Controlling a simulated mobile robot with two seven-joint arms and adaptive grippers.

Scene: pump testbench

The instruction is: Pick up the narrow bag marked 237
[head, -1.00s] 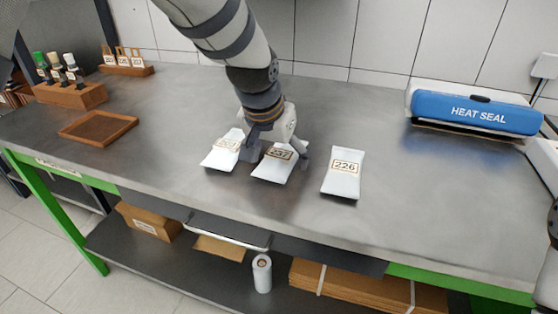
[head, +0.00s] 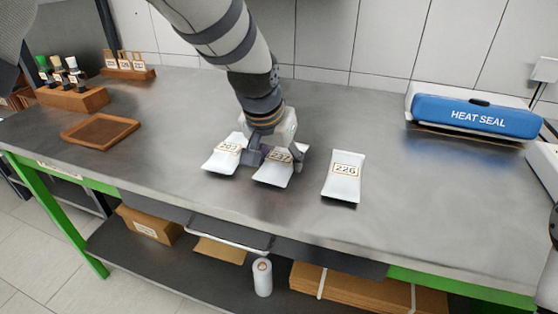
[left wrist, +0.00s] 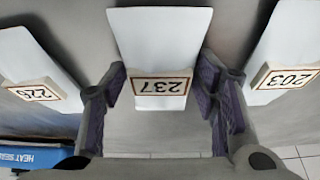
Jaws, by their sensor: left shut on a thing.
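The narrow white bag marked 237 (head: 272,176) lies on the bench between two other white bags. My left gripper (head: 277,158) is over its labelled end, pointing down, and is shut on it. In the left wrist view the bag (left wrist: 160,40) lies between the two purple-padded fingers (left wrist: 162,86), one at each side of its label block. The bag still appears to rest on the bench. My right gripper is not visible.
The bag marked 203 (head: 221,162) lies close to the left and the bag marked 226 (head: 342,183) to the right. A brown wooden tray (head: 100,131) is at the left. A blue heat sealer (head: 475,116) stands at the back right. The bench between is clear.

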